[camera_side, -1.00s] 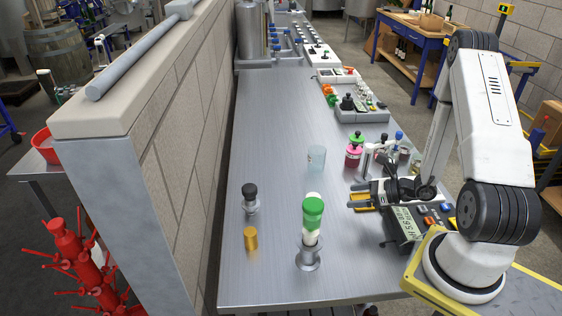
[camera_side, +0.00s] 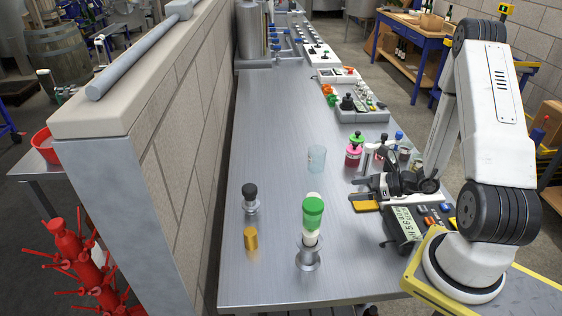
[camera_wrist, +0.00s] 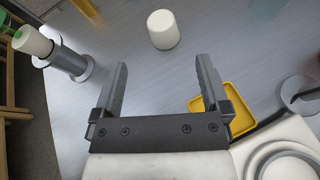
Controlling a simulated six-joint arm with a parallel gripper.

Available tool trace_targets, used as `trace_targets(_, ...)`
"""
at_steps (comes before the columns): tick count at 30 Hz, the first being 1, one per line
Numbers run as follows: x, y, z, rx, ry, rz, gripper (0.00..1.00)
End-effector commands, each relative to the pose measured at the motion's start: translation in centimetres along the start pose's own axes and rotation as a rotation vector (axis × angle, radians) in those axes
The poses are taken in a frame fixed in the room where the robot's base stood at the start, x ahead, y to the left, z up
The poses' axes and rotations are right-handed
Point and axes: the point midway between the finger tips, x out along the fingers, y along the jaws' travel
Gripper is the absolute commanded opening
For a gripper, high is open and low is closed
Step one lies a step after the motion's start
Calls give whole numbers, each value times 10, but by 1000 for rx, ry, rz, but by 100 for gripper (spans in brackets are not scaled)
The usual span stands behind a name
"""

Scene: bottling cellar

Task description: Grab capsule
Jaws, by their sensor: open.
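A small gold cylinder, which looks like the capsule (camera_side: 251,238), stands upright on the steel bench at the front left in the side view. My gripper (camera_side: 357,188) is open and empty, above the bench and well to the right of the gold cylinder. In the wrist view, the two fingers (camera_wrist: 162,82) are spread apart with only bare bench between them.
A black-topped stopper (camera_side: 250,197) stands behind the gold cylinder. A yellow pan (camera_side: 367,207) is beside my gripper.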

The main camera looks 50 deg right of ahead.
Motion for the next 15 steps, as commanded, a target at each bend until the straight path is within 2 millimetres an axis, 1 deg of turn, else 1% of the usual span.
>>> trace_targets(1, -2, 0, 6, -2, 0, 0, 96)
trace_targets(8, -11, 3, 26, -3, 0, -1, 96)
trace_targets(9, -4, 5, 27, -13, 1, 25, 96)
trace_targets(15, 22, 12, 36, -71, 4, 129, 96)
